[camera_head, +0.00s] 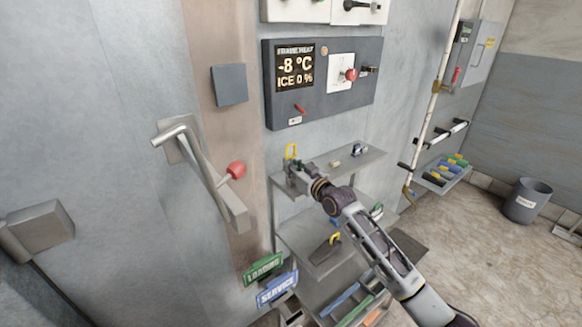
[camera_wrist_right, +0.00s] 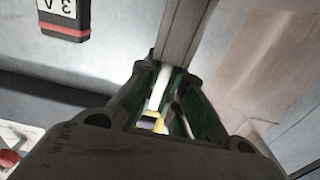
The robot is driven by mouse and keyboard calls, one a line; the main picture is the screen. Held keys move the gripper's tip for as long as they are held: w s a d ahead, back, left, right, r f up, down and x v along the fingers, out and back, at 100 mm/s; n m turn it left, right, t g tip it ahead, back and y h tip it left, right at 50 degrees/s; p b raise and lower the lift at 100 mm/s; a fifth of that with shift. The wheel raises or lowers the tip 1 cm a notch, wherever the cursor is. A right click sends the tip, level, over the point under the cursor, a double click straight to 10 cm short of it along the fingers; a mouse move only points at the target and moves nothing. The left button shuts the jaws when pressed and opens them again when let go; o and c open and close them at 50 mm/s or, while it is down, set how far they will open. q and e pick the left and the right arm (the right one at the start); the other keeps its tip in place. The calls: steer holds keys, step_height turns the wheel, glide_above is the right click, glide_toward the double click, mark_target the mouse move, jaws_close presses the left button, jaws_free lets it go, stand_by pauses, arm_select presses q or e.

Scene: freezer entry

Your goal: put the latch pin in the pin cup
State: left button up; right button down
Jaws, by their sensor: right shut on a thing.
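My right gripper (camera_head: 296,172) is over the left end of the upper shelf. It is shut on the latch pin, whose yellow loop (camera_head: 291,151) stands up above the fingers. In the right wrist view, a pale shaft and a yellow part (camera_wrist_right: 156,122) of the latch pin show between the green-edged fingers (camera_wrist_right: 163,105). The pin cup cannot be made out with certainty; the gripper and arm hide part of the shelf. My left gripper is not in view.
The upper shelf (camera_head: 362,164) holds a few small items at its right. A lower shelf (camera_head: 290,238) holds a dark tool with a yellow handle. A control panel (camera_head: 322,82) hangs above.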

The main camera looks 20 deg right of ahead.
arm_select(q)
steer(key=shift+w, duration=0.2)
